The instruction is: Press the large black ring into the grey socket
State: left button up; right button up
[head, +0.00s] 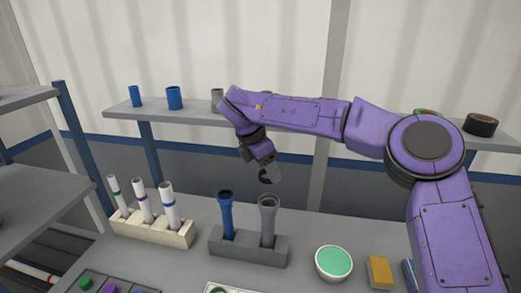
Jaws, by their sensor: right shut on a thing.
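The grey socket (267,225) is the flared top of a grey pipe standing upright in the right hole of a grey block (246,251). My right gripper (269,174) hangs just above the socket, apart from it. It is shut on a small dark piece that looks like the large black ring (265,178); the fingers partly hide it and its shape is hard to make out. My left gripper is not in view.
A blue pipe (226,215) stands left of the socket. A cream rack (152,229) holds white tubes. A green-filled bowl (333,262) and yellow block (379,270) lie right. Blue cups (174,98) and a dark roll (481,125) sit on the back shelf (190,119).

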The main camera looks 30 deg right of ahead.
notch_tip(320, 180, down, 6)
jog(key=b, duration=0.5)
jog(key=shift+s+f+b, duration=0.15)
jog(key=shift+b, duration=0.15)
jog(key=shift+f, duration=0.2)
jog(key=shift+f+b, duration=0.1)
jog(key=shift+b, duration=0.5)
dwell(0.4)
dwell(0.4)
